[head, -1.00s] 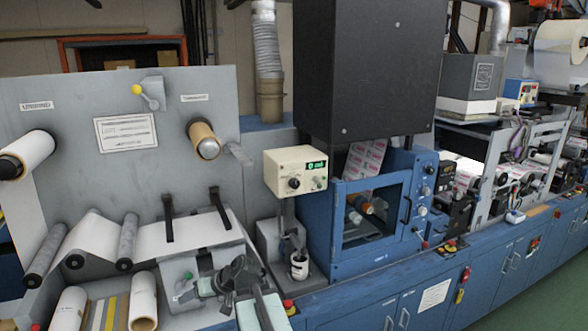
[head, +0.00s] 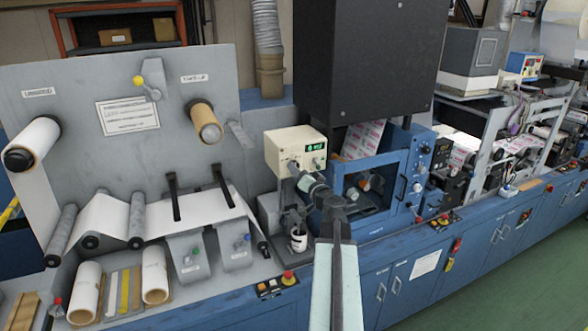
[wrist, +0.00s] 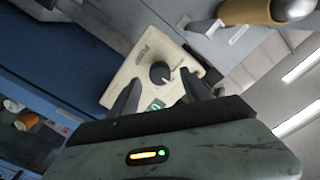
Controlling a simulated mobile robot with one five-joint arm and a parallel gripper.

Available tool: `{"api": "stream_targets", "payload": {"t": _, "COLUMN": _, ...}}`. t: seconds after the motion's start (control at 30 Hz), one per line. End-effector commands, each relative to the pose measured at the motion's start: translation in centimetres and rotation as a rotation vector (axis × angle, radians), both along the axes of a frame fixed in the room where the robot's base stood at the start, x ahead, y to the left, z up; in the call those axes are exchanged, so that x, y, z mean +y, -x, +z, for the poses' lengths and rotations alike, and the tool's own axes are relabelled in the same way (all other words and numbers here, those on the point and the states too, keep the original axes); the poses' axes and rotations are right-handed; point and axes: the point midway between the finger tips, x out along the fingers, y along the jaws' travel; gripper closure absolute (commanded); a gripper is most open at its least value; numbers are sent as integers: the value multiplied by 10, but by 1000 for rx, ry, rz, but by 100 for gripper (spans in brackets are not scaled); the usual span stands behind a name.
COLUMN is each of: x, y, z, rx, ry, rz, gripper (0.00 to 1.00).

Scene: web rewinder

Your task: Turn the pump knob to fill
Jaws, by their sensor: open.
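The cream control box (head: 283,143) with a small green display stands on a post left of centre in the head view. Its round dark knob (wrist: 160,72) shows in the wrist view, with a pale pointer mark. My gripper (head: 297,170) is in front of the lower left of the box, largely hiding the knob in the head view. In the wrist view my gripper (wrist: 163,88) is open, its two dark fingers spread on either side of the knob. I cannot tell whether either finger touches it.
A blue cabinet with a window (head: 349,205) stands close to the right of my arm. A small labelled pot (head: 298,241) sits below the box. A grey panel with rolls (head: 207,122) is to the left. Green floor is clear at the lower right.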

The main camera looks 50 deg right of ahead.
Motion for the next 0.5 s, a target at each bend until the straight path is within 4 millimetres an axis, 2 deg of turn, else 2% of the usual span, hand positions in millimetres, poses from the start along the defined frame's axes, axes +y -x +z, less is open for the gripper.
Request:
{"api": "stream_targets", "payload": {"t": 0.03, "x": -6, "y": -12, "z": 0, "rx": 0, "ry": 0, "rz": 1, "gripper": 45}}
{"api": "stream_targets", "payload": {"t": 0.17, "x": -12, "y": -30, "z": 0, "rx": 1, "ry": 0, "rz": 2, "gripper": 45}}
{"api": "stream_targets", "payload": {"t": 0.43, "x": -12, "y": -32, "z": 0, "rx": 0, "ry": 0, "rz": 1, "gripper": 45}}
{"api": "stream_targets", "payload": {"t": 0.5, "x": -12, "y": -33, "z": 0, "rx": 0, "ry": 0, "rz": 1, "gripper": 64}}
